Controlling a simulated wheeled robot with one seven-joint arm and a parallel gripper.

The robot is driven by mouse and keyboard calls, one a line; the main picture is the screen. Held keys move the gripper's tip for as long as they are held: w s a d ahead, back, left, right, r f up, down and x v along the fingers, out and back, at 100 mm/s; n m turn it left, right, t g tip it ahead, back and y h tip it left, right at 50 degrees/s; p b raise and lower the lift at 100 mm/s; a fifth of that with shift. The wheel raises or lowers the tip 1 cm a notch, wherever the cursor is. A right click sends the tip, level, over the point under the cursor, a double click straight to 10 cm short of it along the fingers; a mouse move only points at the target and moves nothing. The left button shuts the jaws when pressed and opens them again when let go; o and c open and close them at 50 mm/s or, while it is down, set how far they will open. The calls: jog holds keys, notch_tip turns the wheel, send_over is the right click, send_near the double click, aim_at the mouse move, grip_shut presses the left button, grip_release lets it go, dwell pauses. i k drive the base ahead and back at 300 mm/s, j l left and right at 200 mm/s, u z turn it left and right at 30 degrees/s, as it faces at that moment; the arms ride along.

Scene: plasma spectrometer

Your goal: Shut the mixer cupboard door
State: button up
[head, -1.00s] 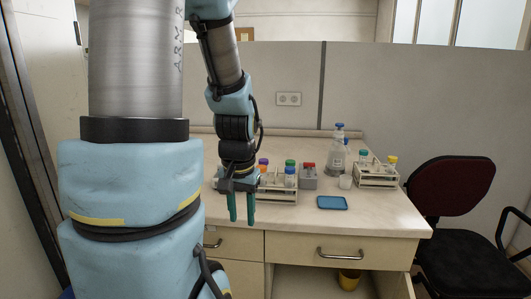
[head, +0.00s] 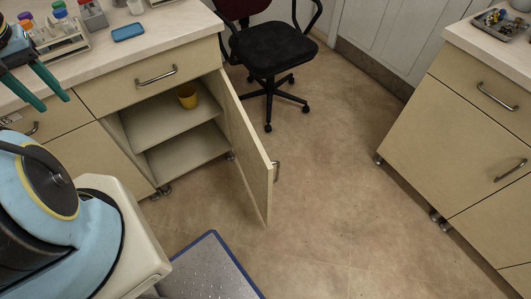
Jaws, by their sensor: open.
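The cupboard door (head: 246,150) stands wide open in the head view, hinged at the right side of the cupboard and jutting out over the floor. Its metal handle (head: 276,171) shows at the free edge on the outer face. The open cupboard (head: 128,133) has a shelf with a yellow cup (head: 187,96) on it. I see no mixer. My gripper (head: 50,90) is at the left edge, above the worktop's front, with its two green fingers apart and nothing between them. It is well to the left of the door and apart from it.
A blue tray (head: 129,32) and a tube rack (head: 60,44) are on the worktop (head: 150,50). An office chair (head: 270,48) stands behind the door. Another cabinet (head: 455,140) is at the right. A blue-edged platform (head: 212,270) lies at the bottom. The floor right of the door is clear.

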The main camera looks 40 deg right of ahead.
aim_at(257, 165)
jog(key=k+l+z, duration=0.15)
jog(key=k+l, duration=2.4)
jog(key=i+u, duration=0.3)
jog(key=u, duration=0.15)
jog(key=i+l+u, duration=0.15)
jog(key=u, duration=0.3)
jog(key=i, duration=0.1)
